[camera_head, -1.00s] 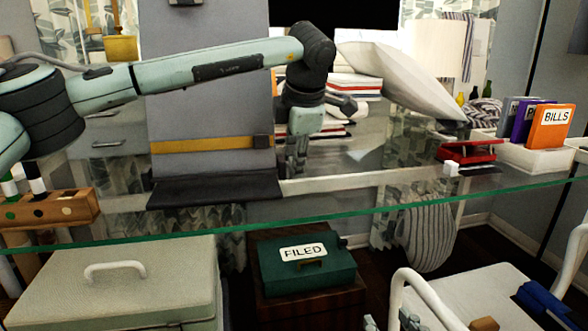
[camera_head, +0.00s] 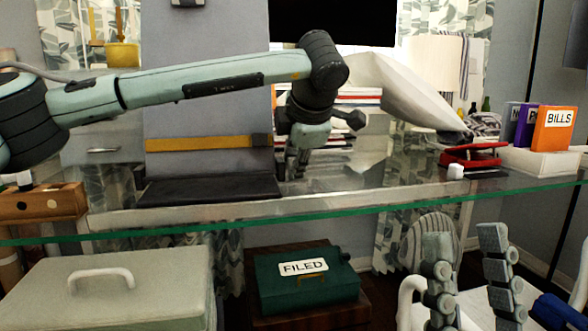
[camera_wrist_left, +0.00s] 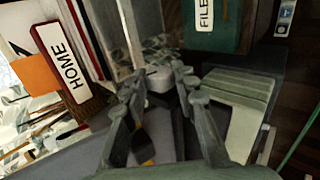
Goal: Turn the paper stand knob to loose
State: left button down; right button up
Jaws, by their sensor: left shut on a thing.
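The paper stand (camera_head: 206,95) is a grey upright board with a yellow band (camera_head: 205,144) across it and a black ledge at its foot, on the glass desk. My left gripper (camera_head: 297,162) is at the stand's right side, beyond the band's dark end piece. In the left wrist view its fingers (camera_wrist_left: 159,76) close around a small pale knob (camera_wrist_left: 158,79), mostly hidden between them. The yellow band (camera_wrist_left: 142,145) also shows below there. My right gripper (camera_head: 464,240) is open and empty at the lower right, in front of the desk edge.
A red stapler (camera_head: 470,156) and a white holder with the orange BILLS book (camera_head: 553,130) stand at the desk's right. A wooden marker block (camera_head: 42,203) is at the left. The green FILED box (camera_head: 306,280) is below the desk. The glass right of the stand is mostly clear.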

dwell(0.5)
pick_arm(q)
jog(key=c, duration=1.2)
grip_release()
jog(key=shift+s, duration=0.1)
jog(key=v, duration=1.2)
jog(key=shift+f, duration=0.1)
